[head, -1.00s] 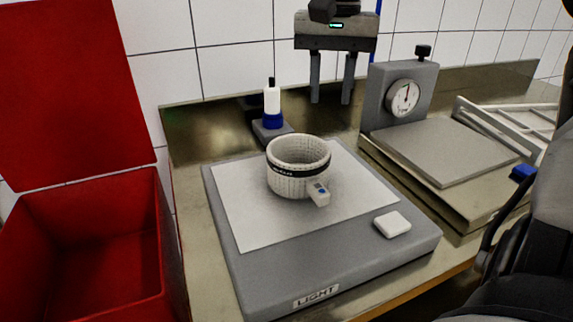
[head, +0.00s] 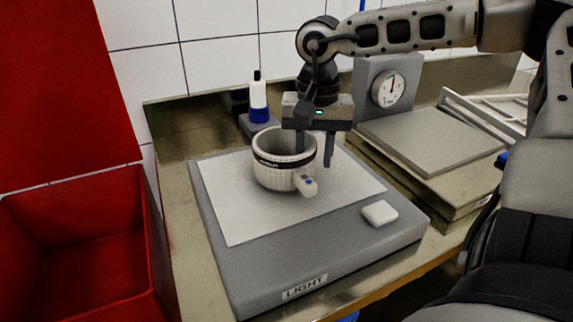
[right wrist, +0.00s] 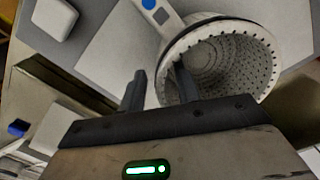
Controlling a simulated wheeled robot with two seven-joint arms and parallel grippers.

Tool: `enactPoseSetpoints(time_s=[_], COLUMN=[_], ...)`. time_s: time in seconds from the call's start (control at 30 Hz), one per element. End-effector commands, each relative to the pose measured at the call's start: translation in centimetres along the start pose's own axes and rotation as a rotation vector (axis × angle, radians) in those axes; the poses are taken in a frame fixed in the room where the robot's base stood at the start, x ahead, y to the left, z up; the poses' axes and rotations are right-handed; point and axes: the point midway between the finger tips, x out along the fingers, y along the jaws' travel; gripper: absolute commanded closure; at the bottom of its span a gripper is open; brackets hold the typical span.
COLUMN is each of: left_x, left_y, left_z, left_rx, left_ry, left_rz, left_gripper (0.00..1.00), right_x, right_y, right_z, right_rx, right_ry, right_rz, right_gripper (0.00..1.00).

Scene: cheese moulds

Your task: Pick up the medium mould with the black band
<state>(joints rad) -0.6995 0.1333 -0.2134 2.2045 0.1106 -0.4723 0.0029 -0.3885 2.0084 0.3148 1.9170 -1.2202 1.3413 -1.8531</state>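The white perforated mould with the black band (head: 270,172) stands upright on the white sheet of the light box. A tag with a blue dot (head: 306,184) hangs on its front right side. My right gripper (head: 314,157) is open and points down at the mould's right rim. In the right wrist view, one finger of the gripper (right wrist: 160,74) is over the mould's opening and the other is outside its wall, with the mould (right wrist: 225,60) seen from above. I cannot tell whether either finger touches the wall. My left gripper is not in view.
The light box (head: 260,262) carries a white block (head: 380,213) at its right. A white and blue bottle (head: 259,100) stands behind. A dial scale (head: 430,140) and a white rack (head: 495,112) are at the right. A red open bin (head: 150,250) is at the left.

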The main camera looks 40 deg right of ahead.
Motion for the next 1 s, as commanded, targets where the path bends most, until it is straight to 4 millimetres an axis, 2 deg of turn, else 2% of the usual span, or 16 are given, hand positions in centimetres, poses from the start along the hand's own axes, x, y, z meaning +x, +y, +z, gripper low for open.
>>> enactPoseSetpoints(time_s=[0.2, 0.23, 0.33, 0.77, 0.87, 1.0], left_x=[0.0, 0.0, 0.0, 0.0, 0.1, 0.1], left_y=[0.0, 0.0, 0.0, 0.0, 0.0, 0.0], left_z=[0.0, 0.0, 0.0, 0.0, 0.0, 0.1], left_rx=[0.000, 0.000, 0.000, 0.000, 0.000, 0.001], left_ry=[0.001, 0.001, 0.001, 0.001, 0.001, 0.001], left_rz=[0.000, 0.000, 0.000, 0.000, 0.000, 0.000], left_gripper=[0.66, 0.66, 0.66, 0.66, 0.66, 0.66], right_x=[0.1, 0.1, 0.1, -0.2, -0.9, -2.8], right_y=[0.0, 0.0, 0.0, 0.0, -0.1, -0.1], right_z=[0.0, 0.0, 0.0, 0.0, -0.1, -0.1], right_rx=[0.000, 0.000, 0.000, 0.000, 0.000, 0.001], right_ry=[0.000, 0.000, 0.000, 0.002, 0.003, 0.005], right_rz=[0.000, 0.000, 0.000, -0.002, -0.002, -0.004], right_gripper=[0.68, 0.73, 1.00, 1.00, 1.00, 1.00])
